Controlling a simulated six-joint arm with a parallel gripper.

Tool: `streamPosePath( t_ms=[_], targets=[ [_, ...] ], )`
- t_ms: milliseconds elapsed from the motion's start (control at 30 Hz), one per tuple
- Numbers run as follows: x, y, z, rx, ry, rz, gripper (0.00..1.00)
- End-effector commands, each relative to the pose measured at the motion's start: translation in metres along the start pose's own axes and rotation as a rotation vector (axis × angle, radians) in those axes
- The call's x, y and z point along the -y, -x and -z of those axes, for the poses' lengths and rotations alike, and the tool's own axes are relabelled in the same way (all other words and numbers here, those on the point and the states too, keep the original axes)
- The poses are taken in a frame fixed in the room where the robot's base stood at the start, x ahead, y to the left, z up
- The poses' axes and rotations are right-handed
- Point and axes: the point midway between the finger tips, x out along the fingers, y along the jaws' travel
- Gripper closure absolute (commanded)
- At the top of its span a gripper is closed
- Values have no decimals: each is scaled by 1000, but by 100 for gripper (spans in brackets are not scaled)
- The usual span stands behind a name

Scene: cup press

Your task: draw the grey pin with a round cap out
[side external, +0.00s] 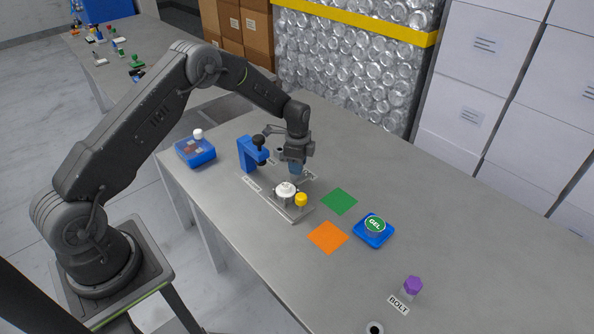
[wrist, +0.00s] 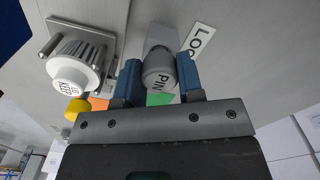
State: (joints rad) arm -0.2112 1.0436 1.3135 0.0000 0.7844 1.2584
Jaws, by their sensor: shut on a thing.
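The grey pin (wrist: 158,72) has a round cap marked "PIN" and shows in the wrist view between the two blue fingers. My gripper (wrist: 158,82) is shut on the cap, one finger on each side. A grey block (wrist: 160,38) shows just beyond the cap; how far the pin sits in it is hidden. In the side view my gripper (side external: 297,168) points down at the far end of the metal plate (side external: 294,214), behind the white knob (side external: 286,188). The pin is hidden there by the fingers.
The white knob, marked "KEEP" in the wrist view (wrist: 68,84), and a yellow knob (side external: 301,199) stand close by. A blue press (side external: 247,155) with a black ball handle is left of my gripper.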

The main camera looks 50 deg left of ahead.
Motion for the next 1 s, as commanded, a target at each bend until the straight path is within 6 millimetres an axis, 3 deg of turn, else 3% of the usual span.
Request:
streamPosePath(
  t_ms=[467, 1000],
  targets=[
    [0, 7, 0, 0, 0, 0, 94],
    [0, 32, 0, 0, 0, 0, 94]
  ],
)
